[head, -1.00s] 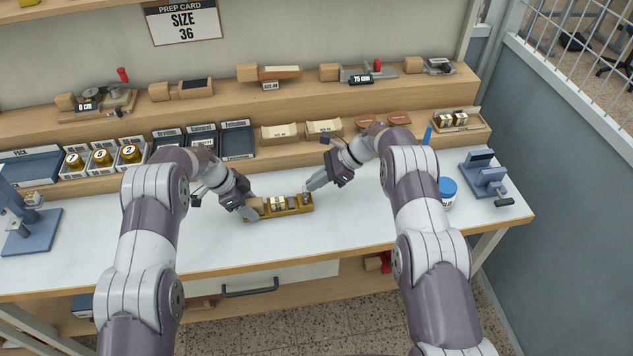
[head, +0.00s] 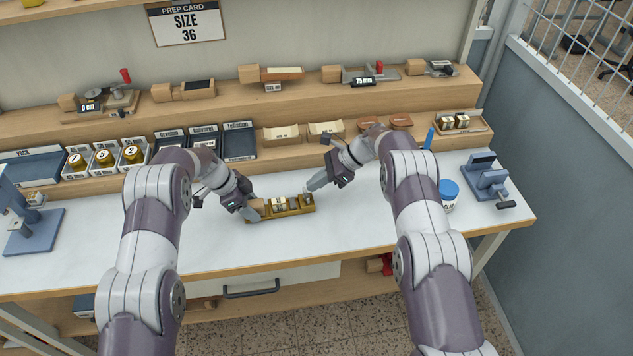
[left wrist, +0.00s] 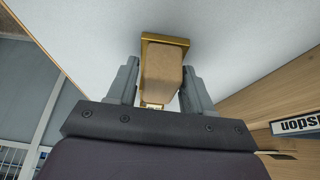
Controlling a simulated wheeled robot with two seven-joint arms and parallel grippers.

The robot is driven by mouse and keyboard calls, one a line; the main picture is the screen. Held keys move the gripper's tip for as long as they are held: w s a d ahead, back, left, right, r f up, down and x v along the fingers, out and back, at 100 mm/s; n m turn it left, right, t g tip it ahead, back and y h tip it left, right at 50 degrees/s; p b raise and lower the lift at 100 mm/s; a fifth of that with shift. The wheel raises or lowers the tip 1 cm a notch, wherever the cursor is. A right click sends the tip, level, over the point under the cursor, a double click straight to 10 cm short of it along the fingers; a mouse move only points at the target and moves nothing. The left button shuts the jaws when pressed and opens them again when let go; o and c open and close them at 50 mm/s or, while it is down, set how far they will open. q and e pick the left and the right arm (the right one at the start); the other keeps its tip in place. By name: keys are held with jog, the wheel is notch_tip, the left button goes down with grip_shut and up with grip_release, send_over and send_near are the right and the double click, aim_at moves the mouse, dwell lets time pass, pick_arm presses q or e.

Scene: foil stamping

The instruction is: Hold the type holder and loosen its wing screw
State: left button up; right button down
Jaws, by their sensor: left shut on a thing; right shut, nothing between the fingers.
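The type holder is a brass tray (head: 292,212) with a wooden handle at its left end, lying on the white worktop. Pale and dark type blocks (head: 279,204) sit in its channel. My left gripper (head: 254,211) is shut on the wooden handle; the left wrist view shows the handle (left wrist: 160,78) between the two fingers, with a brass end plate (left wrist: 165,38) beyond. My right gripper (head: 309,188) is shut and empty at the holder's right end. The wing screw is at that right end (head: 307,199), small and partly hidden; I cannot tell whether the fingertips touch it.
A blue-lidded jar (head: 448,194) and a blue clamp stand (head: 487,182) stand on the right. A blue press (head: 30,225) stands at the far left. Trays and tools line the wooden shelves (head: 350,92) behind. The worktop in front of the holder is clear.

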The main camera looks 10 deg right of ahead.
pick_arm(q)
jog(key=shift+d, duration=0.25)
pick_arm(e)
jog(key=shift+w+a+f, duration=0.1)
jog(key=shift+w+a, duration=0.05)
jog(key=shift+a, duration=0.25)
jog(key=shift+w+a+f, duration=0.1)
jog(key=shift+w+a, duration=0.05)
jog(key=shift+a, duration=0.25)
dwell(0.6)
pick_arm(q)
jog(key=shift+c, duration=0.8)
pick_arm(e)
jog(key=shift+a, duration=0.1)
jog(key=shift+w+a, duration=0.1)
jog(key=shift+a, duration=0.05)
pick_arm(q)
jog(key=shift+s+a+f, duration=0.1)
jog(key=shift+a, duration=0.1)
pick_arm(e)
jog(key=shift+w+a+r, duration=0.1)
jog(key=shift+w+a, duration=0.1)
jog(key=shift+a, duration=0.25)
jog(key=shift+d+r, duration=0.1)
jog(key=shift+d, duration=0.05)
